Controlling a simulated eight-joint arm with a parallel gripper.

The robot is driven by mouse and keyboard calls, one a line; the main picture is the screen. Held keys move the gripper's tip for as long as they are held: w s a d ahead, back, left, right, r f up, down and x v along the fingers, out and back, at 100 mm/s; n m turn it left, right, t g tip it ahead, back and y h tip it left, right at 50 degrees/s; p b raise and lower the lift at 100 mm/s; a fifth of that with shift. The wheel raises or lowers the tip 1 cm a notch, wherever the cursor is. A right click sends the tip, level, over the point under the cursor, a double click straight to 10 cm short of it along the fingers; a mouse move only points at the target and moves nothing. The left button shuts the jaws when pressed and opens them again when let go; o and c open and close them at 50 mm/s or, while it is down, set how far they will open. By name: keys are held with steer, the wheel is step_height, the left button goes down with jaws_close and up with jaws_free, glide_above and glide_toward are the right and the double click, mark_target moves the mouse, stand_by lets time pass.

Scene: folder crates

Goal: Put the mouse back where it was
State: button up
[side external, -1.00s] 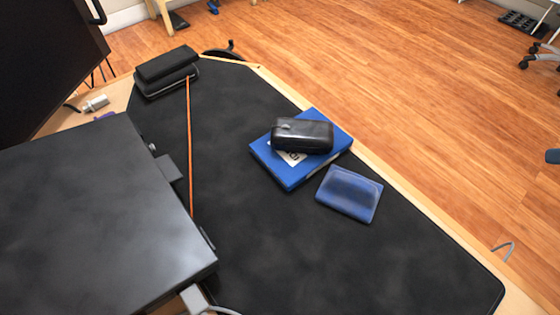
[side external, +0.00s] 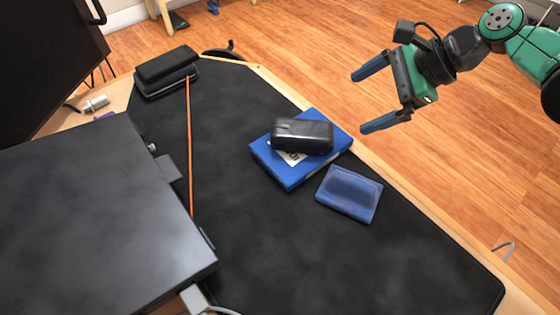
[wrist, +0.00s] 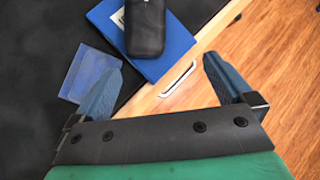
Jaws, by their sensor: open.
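No thing in view is clearly a mouse. A black, rounded, glossy case-like object (side external: 302,135) lies on a blue flat box (side external: 326,169) with a white label; it also shows at the top of the wrist view (wrist: 145,27). I cannot tell if it is the mouse. A blue wallet-like pouch (side external: 349,194) lies just in front of the box, and shows in the wrist view (wrist: 88,72). My gripper (side external: 360,103) is open and empty, up to the right of the box, above the table's edge. Its blue fingers show apart in the wrist view (wrist: 160,70).
A black mat (side external: 270,250) covers the table. A large dark box-like unit (side external: 90,220) fills the left. An orange stick (side external: 190,150) lies across the mat. A black case (side external: 167,70) sits at the back left. The mat's front right is clear.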

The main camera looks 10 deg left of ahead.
mark_target(305, 128)
steer(key=a+f+m, duration=0.1)
steer(key=a+f+m+g, duration=0.1)
steer(key=a, duration=0.1)
steer(key=a+f+y, duration=0.1)
steer(key=a, duration=0.1)
steer(key=shift+s+a+f+m+g, duration=0.2)
steer(key=shift+s+f+m+g, duration=0.1)
steer(key=shift+s+f+m, duration=0.1)
steer(key=shift+x, duration=2.65)
steer(key=shift+w, duration=0.1)
steer(key=c, duration=1.4)
steer(key=shift+o, duration=0.2)
steer(key=shift+r, duration=0.1)
